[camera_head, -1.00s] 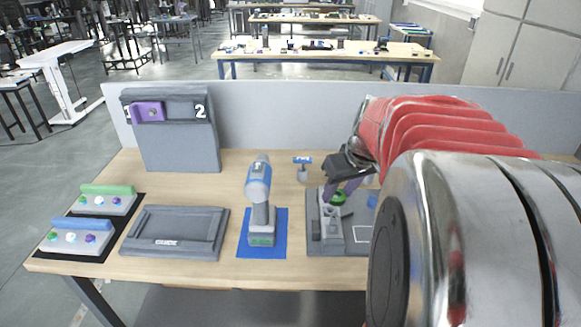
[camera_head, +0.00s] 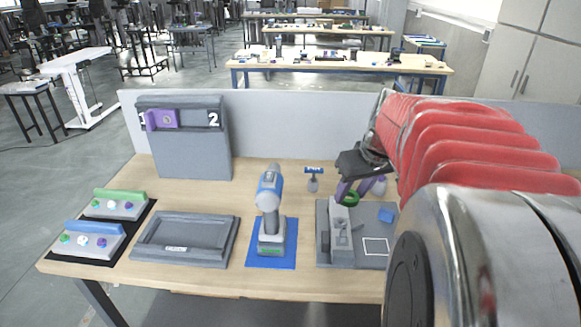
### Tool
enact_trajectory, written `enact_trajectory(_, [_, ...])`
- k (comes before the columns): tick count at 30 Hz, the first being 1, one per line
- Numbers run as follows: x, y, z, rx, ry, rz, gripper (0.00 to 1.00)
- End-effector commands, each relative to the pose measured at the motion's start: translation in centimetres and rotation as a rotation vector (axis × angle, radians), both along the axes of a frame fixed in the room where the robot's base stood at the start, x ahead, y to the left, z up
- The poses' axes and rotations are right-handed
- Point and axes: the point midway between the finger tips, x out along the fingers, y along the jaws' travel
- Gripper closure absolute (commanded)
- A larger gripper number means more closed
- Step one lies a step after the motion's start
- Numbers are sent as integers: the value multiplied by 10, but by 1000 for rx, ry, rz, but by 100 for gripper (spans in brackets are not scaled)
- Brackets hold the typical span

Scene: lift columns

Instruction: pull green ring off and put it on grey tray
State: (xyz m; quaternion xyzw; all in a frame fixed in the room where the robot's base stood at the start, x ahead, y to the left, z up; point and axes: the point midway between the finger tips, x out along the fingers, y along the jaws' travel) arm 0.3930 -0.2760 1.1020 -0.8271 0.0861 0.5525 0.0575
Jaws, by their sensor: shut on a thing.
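The green ring (camera_head: 351,199) is at the end of my gripper (camera_head: 351,191), close beside the grey fixture (camera_head: 340,230) at the right of the table. My gripper's purple fingers are shut on the ring. Whether the ring still touches the fixture or its peg, I cannot tell. The grey tray (camera_head: 150,253), a shallow rectangular one with a raised rim, lies empty left of the middle of the table.
A blue and grey drill (camera_head: 270,200) stands upright on a blue mat (camera_head: 284,257) between tray and fixture. A small blue-topped tool (camera_head: 313,178) stands behind. A grey panel (camera_head: 190,150) rises behind the tray.

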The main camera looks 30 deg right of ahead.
Motion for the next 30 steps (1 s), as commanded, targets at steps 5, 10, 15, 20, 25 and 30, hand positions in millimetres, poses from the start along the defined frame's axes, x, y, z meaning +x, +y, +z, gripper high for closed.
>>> enact_trajectory(5, [0, 0, 7, 0, -1, 0, 90])
enact_trajectory(10, [0, 0, 12, 0, -1, 0, 90])
enact_trajectory(15, [0, 0, 19, -1, -1, 0, 90])
enact_trajectory(20, [0, 0, 24, 0, 0, 0, 90])
enact_trajectory(25, [0, 0, 30, -1, -1, 0, 90])
enact_trajectory(30, [0, 0, 36, 0, 0, 0, 90])
